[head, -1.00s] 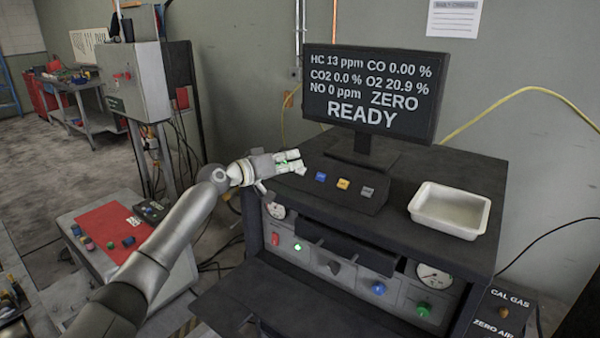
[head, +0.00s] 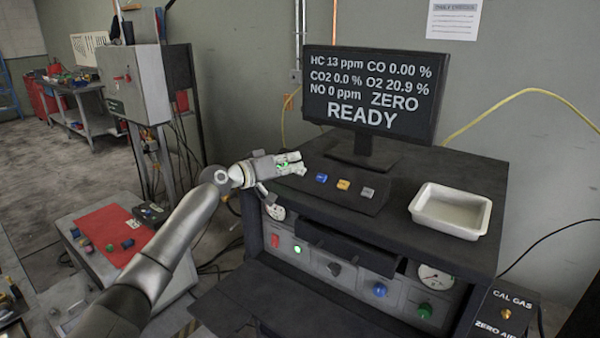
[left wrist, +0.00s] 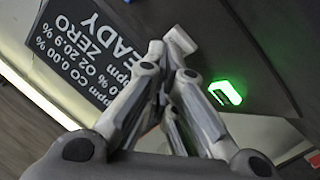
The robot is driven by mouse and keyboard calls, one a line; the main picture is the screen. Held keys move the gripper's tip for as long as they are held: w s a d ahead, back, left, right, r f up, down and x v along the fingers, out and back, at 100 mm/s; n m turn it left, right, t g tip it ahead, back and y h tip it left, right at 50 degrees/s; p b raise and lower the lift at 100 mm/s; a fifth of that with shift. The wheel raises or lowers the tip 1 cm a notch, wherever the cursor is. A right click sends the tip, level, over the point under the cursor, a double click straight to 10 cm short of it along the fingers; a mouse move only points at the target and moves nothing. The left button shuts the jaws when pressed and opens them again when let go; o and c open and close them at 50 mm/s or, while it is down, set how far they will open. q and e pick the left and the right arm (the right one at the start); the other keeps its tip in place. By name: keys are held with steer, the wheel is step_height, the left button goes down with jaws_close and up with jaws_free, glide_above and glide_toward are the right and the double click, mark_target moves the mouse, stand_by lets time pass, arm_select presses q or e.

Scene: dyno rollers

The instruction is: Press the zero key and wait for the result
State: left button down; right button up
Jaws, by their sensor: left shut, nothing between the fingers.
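The monitor (head: 372,94) reads HC 13 ppm, CO 0.00 %, CO2 0.0 %, O2 20.9 %, NO 0 ppm and "ZERO READY". Below it, a dark sloped key panel (head: 345,198) carries a blue key (head: 321,177), a yellow key (head: 343,184) and a grey key (head: 367,192). Their labels are too small to read. My left gripper (head: 299,166) is shut and empty over the panel's left end. A green glow shows among its fingers. In the left wrist view a lit green key (left wrist: 228,93) lies beside the shut fingers (left wrist: 171,43); contact cannot be told. My right gripper is out of view.
A white tray (head: 424,218) stands on the cabinet top at right. The cabinet front has knobs, gauges and a green lamp (head: 298,249). A cart with a red mat (head: 105,232) stands at left, and a grey control box (head: 138,85) behind it.

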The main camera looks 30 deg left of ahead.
arm_select(q)
steer(key=shift+f, duration=0.15)
stand_by(0.3)
steer(key=shift+s+r, duration=0.45)
steer(key=shift+r, duration=0.15)
steer(key=shift+s+a+r+p, duration=0.1)
steer(key=shift+s+r+p, duration=0.1)
steer(key=shift+r+p, duration=0.35)
steer(key=s+r+p, duration=0.2)
steer(key=shift+s+r, duration=0.35)
steer(key=shift+s, duration=0.05)
steer(key=shift+a, duration=0.1)
stand_by(0.4)
